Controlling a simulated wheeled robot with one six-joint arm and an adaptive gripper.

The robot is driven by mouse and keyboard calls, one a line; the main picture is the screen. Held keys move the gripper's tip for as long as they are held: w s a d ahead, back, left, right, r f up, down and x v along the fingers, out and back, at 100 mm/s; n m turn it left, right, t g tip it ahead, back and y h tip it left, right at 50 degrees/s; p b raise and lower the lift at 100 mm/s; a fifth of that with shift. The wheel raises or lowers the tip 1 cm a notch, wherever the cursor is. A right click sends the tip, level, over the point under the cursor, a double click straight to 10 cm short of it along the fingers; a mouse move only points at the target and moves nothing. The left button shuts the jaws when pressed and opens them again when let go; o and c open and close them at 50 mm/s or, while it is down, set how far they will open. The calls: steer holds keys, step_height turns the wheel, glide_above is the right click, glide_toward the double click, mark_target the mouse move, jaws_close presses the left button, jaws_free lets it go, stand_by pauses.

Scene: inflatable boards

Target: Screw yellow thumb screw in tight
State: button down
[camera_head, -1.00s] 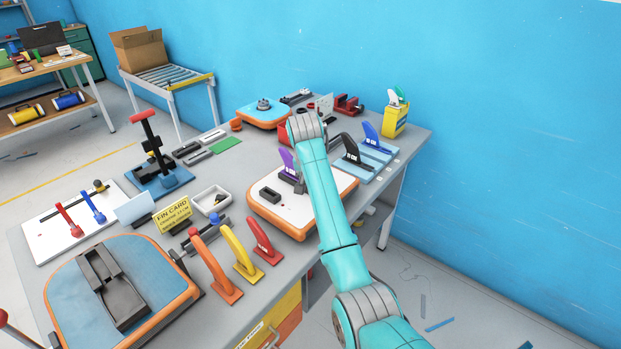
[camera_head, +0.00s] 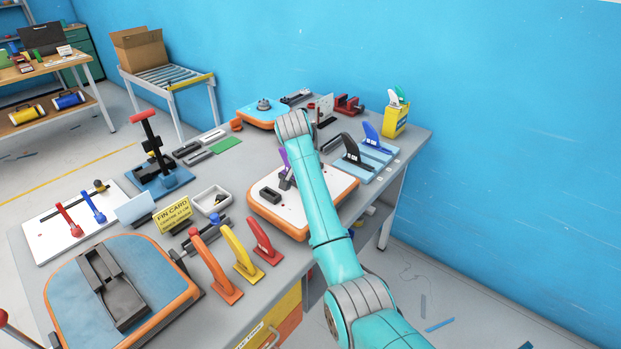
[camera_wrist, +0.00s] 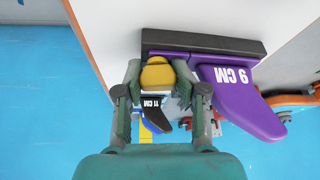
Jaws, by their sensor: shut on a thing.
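The yellow thumb screw (camera_wrist: 157,74) is between the fingers of my gripper (camera_wrist: 159,80) in the wrist view, and the gripper is shut on it. The screw sits against the side of a dark fin box (camera_wrist: 215,43). A purple fin (camera_wrist: 240,98) marked 9 CM stands in this box, just right of the screw. In the head view, the purple fin (camera_head: 284,157) shows on the white board with orange edge (camera_head: 343,186), partly behind my arm. The screw and my fingertips are hidden there. How deep the screw sits cannot be told.
A second dark box (camera_head: 270,195) lies on the same board. Black and blue fins (camera_head: 372,134) stand on a light-blue board to the right. Orange, yellow and red fins (camera_head: 240,254) stand at the front edge. A yellow box (camera_head: 396,120) stands at the back right.

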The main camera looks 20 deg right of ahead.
steer(key=c, duration=1.1)
jaws_free()
steer(key=shift+s+d+f+m, duration=0.1)
steer(key=shift+d+f+m, duration=0.15)
steer(key=shift+f+m, duration=0.15)
steer(key=o, duration=0.5)
steer(key=shift+r, duration=0.1)
